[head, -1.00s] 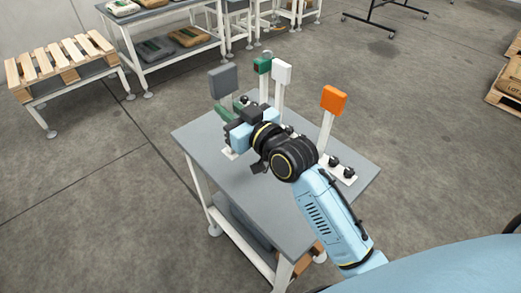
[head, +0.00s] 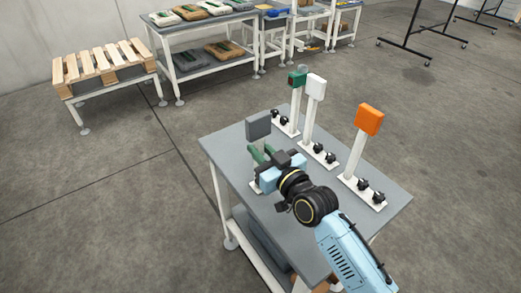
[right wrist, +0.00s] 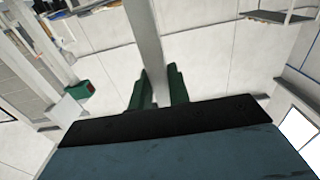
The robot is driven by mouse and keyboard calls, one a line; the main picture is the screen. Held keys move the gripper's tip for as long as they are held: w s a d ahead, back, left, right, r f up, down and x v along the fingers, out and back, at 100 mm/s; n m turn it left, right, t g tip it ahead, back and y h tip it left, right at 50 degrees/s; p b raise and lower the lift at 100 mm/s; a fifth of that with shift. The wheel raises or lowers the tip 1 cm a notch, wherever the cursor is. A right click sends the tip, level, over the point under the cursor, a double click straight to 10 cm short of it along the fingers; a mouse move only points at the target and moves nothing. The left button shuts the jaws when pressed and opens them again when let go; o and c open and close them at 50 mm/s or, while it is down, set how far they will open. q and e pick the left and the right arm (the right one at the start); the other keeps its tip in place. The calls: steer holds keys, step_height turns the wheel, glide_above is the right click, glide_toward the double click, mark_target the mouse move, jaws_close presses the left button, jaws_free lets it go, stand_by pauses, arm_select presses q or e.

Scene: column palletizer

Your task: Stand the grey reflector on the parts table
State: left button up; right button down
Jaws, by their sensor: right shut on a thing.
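The grey reflector has a dark grey square plate (head: 258,125) on a pale post, which also shows in the right wrist view (right wrist: 145,40). It looks upright at the left part of the parts table (head: 228,150). My right gripper (head: 262,160) is shut on the post below the plate. Its green fingers lie on both sides of the post in the right wrist view (right wrist: 158,92). A bit of the pale foot shows beside the gripper; the rest is hidden. I cannot tell whether the foot touches the tabletop. My left gripper is not in view.
On the same table stand a green reflector (head: 297,79), a white reflector (head: 316,88) and an orange reflector (head: 369,119), on pale feet with black knobs. The table's front right is clear. A pallet on a stand (head: 105,65) and a shelf table with bags (head: 205,33) are behind.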

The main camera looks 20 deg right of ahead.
steer(key=c, duration=1.7)
jaws_free()
steer(key=shift+f, duration=0.15)
steer(key=o, duration=0.4)
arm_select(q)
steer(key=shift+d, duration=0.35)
arm_select(e)
steer(key=shift+r, duration=0.25)
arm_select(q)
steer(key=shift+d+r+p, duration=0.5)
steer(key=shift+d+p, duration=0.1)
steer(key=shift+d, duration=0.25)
arm_select(e)
steer(key=v, duration=1.2)
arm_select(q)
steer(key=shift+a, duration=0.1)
